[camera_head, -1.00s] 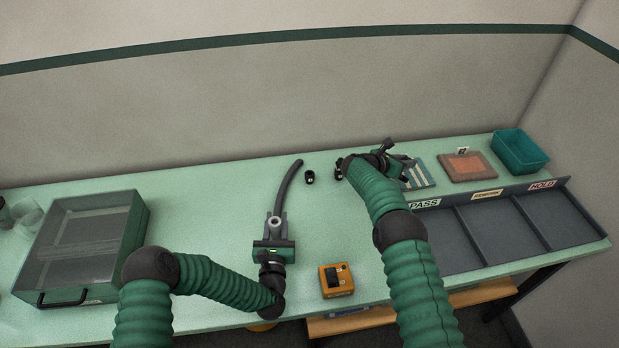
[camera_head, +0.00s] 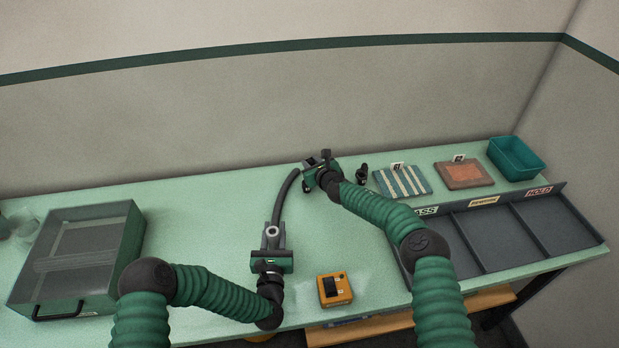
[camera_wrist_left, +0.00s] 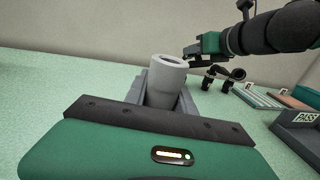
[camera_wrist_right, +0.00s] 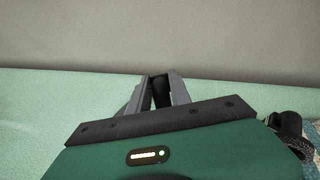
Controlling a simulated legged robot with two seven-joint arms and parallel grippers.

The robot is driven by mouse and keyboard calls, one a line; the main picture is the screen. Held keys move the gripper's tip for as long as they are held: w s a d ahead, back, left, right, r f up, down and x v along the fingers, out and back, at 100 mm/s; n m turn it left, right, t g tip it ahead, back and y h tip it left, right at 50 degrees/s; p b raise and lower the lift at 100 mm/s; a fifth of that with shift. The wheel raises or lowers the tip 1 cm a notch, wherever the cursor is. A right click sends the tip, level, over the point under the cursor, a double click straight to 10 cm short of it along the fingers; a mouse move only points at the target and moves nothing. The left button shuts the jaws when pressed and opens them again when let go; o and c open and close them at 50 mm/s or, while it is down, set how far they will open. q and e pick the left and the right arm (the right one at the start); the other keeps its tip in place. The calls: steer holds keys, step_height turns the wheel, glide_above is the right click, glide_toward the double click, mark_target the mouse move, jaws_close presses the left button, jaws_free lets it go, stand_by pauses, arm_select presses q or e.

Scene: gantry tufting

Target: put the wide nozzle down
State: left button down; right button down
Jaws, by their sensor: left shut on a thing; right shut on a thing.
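My right gripper (camera_head: 314,164) is over the back middle of the table, by the upper end of a dark hose (camera_head: 286,196). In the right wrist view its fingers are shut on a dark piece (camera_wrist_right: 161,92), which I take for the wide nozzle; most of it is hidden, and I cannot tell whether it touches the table. My left gripper (camera_head: 272,246) is shut on a pale grey hollow tube (camera_wrist_left: 168,82), upright with its open mouth up, by the lower end of the hose. A black fitting (camera_head: 363,172) stands right of my right gripper.
A lidded clear-topped case (camera_head: 125,245) is at left. An orange box (camera_head: 335,290) is near the front edge. A striped sample (camera_head: 402,181), an orange sample (camera_head: 464,174), a teal bin (camera_head: 515,158) and a grey sorting tray (camera_head: 490,240) are at right.

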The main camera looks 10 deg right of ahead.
step_height(320, 180, down, 5)
stand_by(0.3)
steer(key=shift+f, duration=0.3)
steer(key=c, duration=1.2)
jaws_free()
steer(key=shift+f, duration=0.1)
steer(key=shift+r, duration=0.55)
steer(key=v, duration=1.2)
steer(key=shift+f, duration=0.1)
